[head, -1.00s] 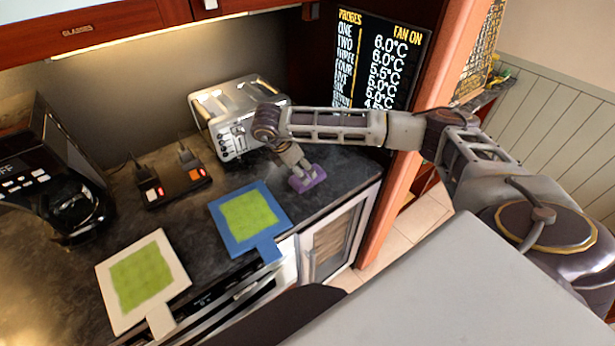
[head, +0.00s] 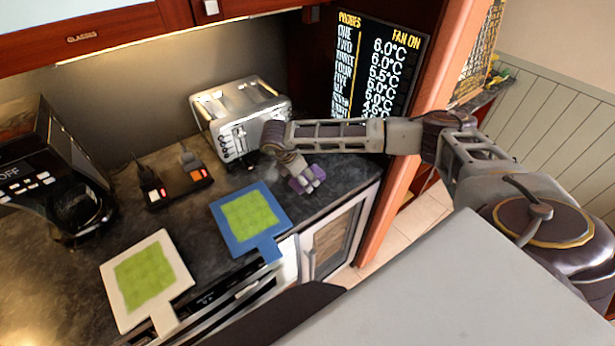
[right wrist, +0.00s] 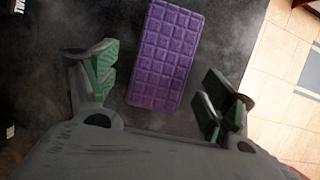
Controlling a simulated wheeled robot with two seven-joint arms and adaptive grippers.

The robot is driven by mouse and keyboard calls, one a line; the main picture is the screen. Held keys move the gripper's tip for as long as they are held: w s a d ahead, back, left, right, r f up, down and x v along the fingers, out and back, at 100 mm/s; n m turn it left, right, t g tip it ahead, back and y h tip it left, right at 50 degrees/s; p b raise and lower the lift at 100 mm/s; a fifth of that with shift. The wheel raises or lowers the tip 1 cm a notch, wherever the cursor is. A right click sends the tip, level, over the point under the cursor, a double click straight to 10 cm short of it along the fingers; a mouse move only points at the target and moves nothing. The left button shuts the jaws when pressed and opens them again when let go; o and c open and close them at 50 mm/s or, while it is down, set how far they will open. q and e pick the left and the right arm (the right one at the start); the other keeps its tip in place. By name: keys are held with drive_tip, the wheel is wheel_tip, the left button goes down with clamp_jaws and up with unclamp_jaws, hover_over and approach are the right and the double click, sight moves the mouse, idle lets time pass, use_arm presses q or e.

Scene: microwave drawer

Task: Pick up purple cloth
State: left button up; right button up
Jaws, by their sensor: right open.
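The purple cloth (right wrist: 165,55) lies on the dark counter and has a quilted square pattern. In the right wrist view it is ahead of my right gripper (right wrist: 163,92), and its near end reaches between the two spread green-padded fingers without either finger touching it in the picture. The gripper is open and empty. In the head view my right gripper (head: 310,184) is low over the counter at the right. Some purple of the cloth (head: 298,184) shows beside the fingers, and the rest is hidden behind the gripper. My left gripper is not in view.
A toaster (head: 240,118) stands behind my right gripper. A blue board (head: 278,247) and a white board (head: 120,315), each with a green cloth, lie to the left. The counter's front edge is close.

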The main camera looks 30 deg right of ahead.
drive_tip(key=shift+d+f, duration=0.2)
drive_tip(key=shift+f, duration=0.3)
drive_tip(key=c, duration=1)
